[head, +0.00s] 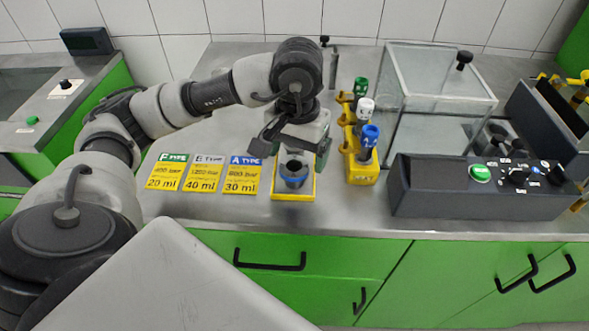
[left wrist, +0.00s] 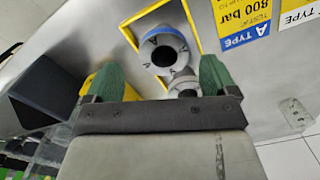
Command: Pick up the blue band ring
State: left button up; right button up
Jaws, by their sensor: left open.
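The blue band ring (head: 293,182) sits around a dark round opening on a small yellow-edged plate (head: 293,197) near the bench's front edge. In the left wrist view the ring (left wrist: 160,68) surrounds a dark hole inside the yellow frame (left wrist: 194,24). My left gripper (head: 297,150) is open and points down just above the ring. Its green fingertips also show in the left wrist view (left wrist: 160,80), apart from each other, with the ring beyond them. The gripper's body hides part of the plate's back. My right gripper is not in view.
A yellow rack (head: 362,168) with green, white and blue-topped items stands close right. Farther right are a glass box (head: 430,130) and a dark control panel (head: 470,200). Yellow cards (head: 201,178) lie left of the plate.

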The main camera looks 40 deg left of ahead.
aim_at(294, 169)
pick_arm(q)
jog(key=f, duration=0.2)
jog(key=f+p, duration=0.1)
jog(key=f, duration=0.2)
jog(key=shift+s+a+f, duration=0.15)
jog(key=shift+a+f, duration=0.05)
jog(key=shift+f, duration=0.15)
jog(key=c, duration=1.1)
